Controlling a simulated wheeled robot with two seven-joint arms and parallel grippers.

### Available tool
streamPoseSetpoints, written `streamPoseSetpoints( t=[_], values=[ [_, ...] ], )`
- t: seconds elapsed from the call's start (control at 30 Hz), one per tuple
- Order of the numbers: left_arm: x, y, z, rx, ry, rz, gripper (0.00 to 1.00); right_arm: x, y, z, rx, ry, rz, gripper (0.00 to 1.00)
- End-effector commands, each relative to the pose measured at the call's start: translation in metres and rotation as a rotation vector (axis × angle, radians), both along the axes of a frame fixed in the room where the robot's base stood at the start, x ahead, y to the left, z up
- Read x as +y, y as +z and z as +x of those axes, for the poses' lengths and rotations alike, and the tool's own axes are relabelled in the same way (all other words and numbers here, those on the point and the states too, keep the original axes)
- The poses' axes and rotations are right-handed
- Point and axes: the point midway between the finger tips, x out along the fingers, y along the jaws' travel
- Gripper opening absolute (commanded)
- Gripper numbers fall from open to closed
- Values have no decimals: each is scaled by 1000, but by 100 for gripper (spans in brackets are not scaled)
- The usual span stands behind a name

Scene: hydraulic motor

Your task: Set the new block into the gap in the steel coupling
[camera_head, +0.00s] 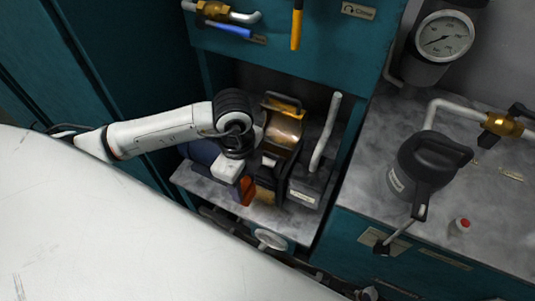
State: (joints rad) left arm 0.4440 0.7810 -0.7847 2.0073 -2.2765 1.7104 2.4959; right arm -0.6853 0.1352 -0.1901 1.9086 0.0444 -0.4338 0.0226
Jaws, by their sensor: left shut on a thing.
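My left gripper (238,177) reaches in from the left over the low shelf in the open bay. It is shut on the orange-red block (247,190), which shows just below and right of the white gripper body. The fingertips are mostly hidden by the gripper itself. The steel coupling is hidden or too small to make out under my arm. Right beside the block stands the machine with a yellow and copper-coloured top (284,130). I cannot tell whether the block touches it. A dark blue motor body (203,152) shows left of my gripper. My right gripper is not in view.
A grey pipe (325,132) rises from a dark labelled box right of the machine. A gauge (444,35) hangs above. The bay is narrow.

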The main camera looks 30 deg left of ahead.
Motion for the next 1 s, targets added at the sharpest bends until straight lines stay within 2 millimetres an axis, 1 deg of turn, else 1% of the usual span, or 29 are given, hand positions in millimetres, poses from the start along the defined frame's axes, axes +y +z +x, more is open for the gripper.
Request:
streamPoseSetpoints(
  t=[0.03,0.3,0.4,0.5,0.6,0.7,0.77,0.9,1.0],
  values=[
    [0,3,16,-2,3,-2,12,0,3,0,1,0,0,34],
    [3,2,86,-2,0,-2,12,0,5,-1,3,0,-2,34],
    [5,1,107,-1,-2,-2,12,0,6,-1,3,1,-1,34],
    [6,1,120,-1,-2,-2,12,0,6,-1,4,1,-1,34],
    [7,0,127,0,-3,-1,12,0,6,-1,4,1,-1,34],
    [7,-3,128,1,-4,0,12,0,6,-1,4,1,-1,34],
    [7,-9,128,3,-3,1,12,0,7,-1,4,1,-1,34],
    [7,-29,127,3,-4,0,12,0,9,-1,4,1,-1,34],
    [7,-35,128,1,-4,0,12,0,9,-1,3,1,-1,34]
  ],
)
